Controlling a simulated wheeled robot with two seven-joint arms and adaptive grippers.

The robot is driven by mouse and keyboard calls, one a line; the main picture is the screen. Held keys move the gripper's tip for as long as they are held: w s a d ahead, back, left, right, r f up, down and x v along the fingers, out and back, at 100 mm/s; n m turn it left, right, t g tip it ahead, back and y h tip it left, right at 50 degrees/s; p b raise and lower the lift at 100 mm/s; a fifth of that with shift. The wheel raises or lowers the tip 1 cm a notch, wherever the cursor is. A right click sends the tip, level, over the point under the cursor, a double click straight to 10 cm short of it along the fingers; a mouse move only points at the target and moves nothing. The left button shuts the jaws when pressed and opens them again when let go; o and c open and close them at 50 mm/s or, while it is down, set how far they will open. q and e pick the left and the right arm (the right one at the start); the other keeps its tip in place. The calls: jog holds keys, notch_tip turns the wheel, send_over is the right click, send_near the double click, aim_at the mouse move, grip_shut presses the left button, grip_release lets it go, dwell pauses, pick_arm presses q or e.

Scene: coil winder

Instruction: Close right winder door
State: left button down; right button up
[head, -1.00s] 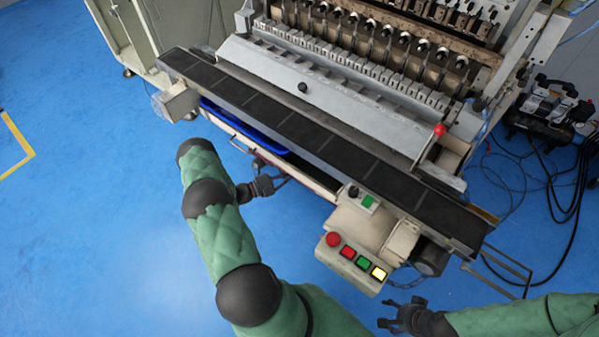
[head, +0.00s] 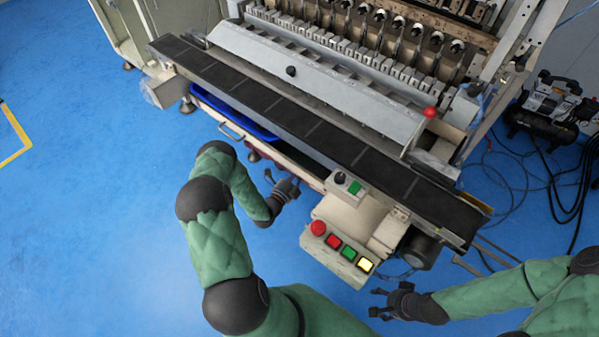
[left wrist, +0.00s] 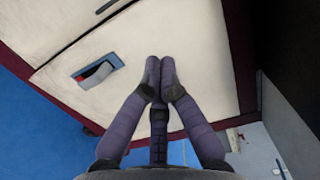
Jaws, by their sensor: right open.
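A cream panel with a recessed handle (left wrist: 98,69) and dark red edging fills much of the left wrist view; it looks like the winder door (left wrist: 200,55). I cannot tell how far it stands from its frame. In the head view the door is mostly hidden under the winder's front. My right gripper (head: 378,301) is open and empty below the button box.
The coil winder (head: 330,90) has a long black slatted shelf (head: 310,130) overhanging its front. A button box (head: 340,250) juts out at the front right. A blue tray (head: 235,113) sits below the shelf. The blue floor at left is clear.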

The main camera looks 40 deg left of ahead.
pick_arm(q)
jog(key=w+b, duration=0.4)
jog(key=w, duration=0.7)
pick_arm(e)
notch_tip(320, 180, down, 5)
jog(key=shift+r, duration=0.2)
pick_arm(q)
jog(key=shift+w, duration=0.1)
